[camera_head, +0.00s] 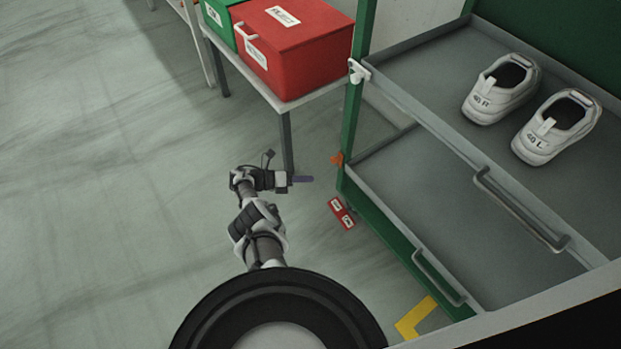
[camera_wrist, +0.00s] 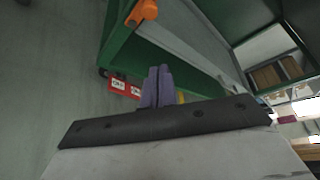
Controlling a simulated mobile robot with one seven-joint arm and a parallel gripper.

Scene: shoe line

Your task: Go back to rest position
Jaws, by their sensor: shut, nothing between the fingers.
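My gripper (camera_head: 303,179) is at the end of my arm, left of the green shelf unit's front post and above the floor in the head view. Its purple fingers also show in the wrist view (camera_wrist: 157,86), where they are together with nothing between them. The fingers point toward the shelf unit and appear apart from it.
A green shelf unit (camera_head: 352,120) with grey trays stands at right. Two white shoes, one (camera_head: 502,88) left of the other (camera_head: 556,127), stand on its upper tray. A red box (camera_head: 293,45) and a green box (camera_head: 218,18) stand on a table. The left floor is clear.

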